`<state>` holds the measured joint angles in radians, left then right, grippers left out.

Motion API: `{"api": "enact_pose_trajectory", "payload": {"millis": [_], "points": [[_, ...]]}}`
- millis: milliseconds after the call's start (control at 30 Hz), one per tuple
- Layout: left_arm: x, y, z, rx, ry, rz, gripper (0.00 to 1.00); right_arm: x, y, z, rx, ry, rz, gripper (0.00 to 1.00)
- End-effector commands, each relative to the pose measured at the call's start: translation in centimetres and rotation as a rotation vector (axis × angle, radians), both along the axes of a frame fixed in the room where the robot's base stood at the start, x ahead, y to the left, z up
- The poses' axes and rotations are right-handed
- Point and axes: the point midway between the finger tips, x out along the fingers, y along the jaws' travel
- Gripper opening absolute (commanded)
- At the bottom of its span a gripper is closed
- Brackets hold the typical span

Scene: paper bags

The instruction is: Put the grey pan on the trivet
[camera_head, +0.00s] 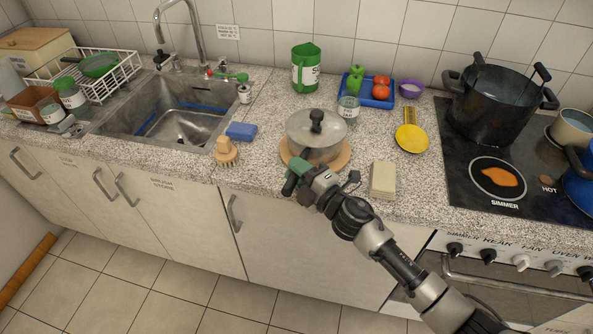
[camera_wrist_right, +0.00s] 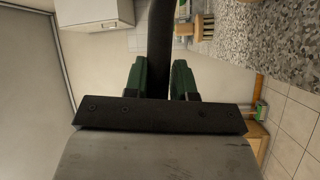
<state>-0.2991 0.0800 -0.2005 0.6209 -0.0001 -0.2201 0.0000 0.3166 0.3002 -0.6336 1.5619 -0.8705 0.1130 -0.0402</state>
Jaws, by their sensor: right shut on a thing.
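The grey pan (camera_head: 312,152), with a lid and black knob (camera_head: 316,120), is upright over a round tan trivet (camera_head: 341,163). The trivet's rim shows around the pan's lower edge. I cannot tell whether the pan's base touches it. My right gripper (camera_head: 297,177) is at the front of the pan, shut on its dark handle (camera_head: 289,187). In the right wrist view, the dark handle (camera_wrist_right: 160,50) runs between the green fingers of the right gripper (camera_wrist_right: 160,80). My left gripper is not in view.
A blue sponge (camera_head: 241,131) and a wooden brush (camera_head: 226,151) lie left of the pan. A black pot (camera_head: 497,105) stands on the stove.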

Motion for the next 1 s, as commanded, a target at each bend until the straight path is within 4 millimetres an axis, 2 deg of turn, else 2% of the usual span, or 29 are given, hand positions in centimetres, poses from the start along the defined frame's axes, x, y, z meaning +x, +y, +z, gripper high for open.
{"api": "enact_pose_trajectory", "payload": {"millis": [33, 200, 233, 367, 700, 867, 1000], "points": [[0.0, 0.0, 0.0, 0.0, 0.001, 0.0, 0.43, 0.1, 0.0, 0.4, -0.001, -0.01, 0.001, 0.0], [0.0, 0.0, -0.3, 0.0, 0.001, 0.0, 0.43, 0.1, 0.0, 0.0, 0.0, -0.009, 0.001, 0.0], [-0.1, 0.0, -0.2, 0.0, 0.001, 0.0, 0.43, 0.0, 0.0, -0.2, 0.001, 0.001, 0.0, 0.3], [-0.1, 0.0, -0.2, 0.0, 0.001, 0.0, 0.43, 0.0, 0.0, -0.2, 0.001, 0.001, 0.0, 0.5], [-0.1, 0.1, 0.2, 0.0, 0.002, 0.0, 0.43, 0.0, 0.0, 0.3, 0.0, 0.0, 0.0, 0.51], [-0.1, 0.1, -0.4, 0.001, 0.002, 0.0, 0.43, -1.7, -1.6, -0.5, -0.003, 0.002, 0.0, 0.51], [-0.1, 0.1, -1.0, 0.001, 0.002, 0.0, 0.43, -4.1, -3.6, -1.0, -0.002, 0.004, -0.001, 0.51]]}}
